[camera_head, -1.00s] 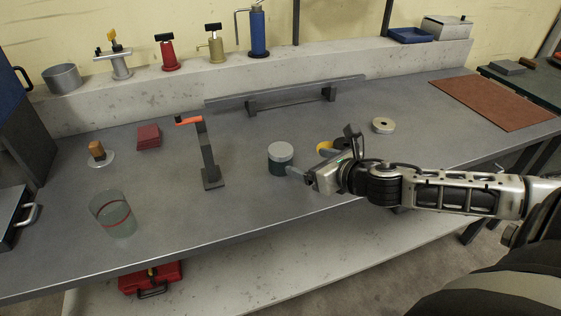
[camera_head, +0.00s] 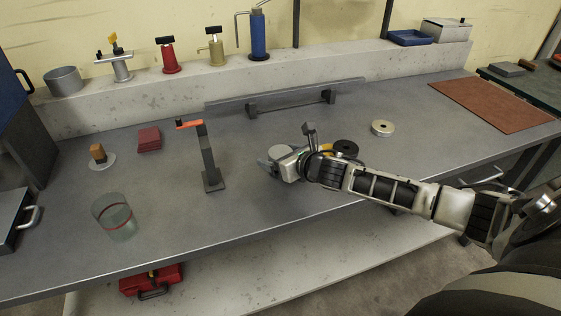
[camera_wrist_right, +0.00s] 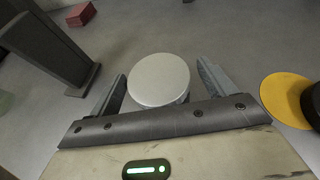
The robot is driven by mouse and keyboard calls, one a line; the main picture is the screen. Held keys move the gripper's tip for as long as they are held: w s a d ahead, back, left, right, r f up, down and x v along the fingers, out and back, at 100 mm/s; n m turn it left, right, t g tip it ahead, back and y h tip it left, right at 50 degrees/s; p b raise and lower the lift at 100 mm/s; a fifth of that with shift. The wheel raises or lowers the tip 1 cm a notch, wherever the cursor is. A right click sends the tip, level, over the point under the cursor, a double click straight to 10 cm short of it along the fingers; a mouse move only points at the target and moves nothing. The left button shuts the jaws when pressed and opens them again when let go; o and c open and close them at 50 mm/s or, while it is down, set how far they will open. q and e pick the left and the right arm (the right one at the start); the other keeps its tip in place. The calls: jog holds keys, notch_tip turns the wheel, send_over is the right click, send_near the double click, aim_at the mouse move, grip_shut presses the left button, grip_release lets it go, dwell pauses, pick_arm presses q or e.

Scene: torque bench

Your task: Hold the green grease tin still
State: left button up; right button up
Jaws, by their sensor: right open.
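The grease tin has a pale grey lid, and its side looked dark green a second ago. In the right wrist view the tin's lid (camera_wrist_right: 158,80) sits between the two fingers of my right gripper (camera_wrist_right: 160,88), with a gap visible on each side. In the head view the tin (camera_head: 280,151) is mostly hidden behind my right gripper (camera_head: 274,165), which is open around it, low over the bench. My left gripper is not in view.
A yellow disc with a black part (camera_wrist_right: 286,100) lies right of the gripper in the wrist view. A dark post with an orange-red top (camera_head: 208,160) stands left of the tin. A metal ring (camera_head: 382,128) lies farther right on the grey bench (camera_head: 240,215).

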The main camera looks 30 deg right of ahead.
jog(key=shift+w+f, duration=0.1)
jog(key=shift+w, duration=0.05)
jog(key=c, duration=1.2)
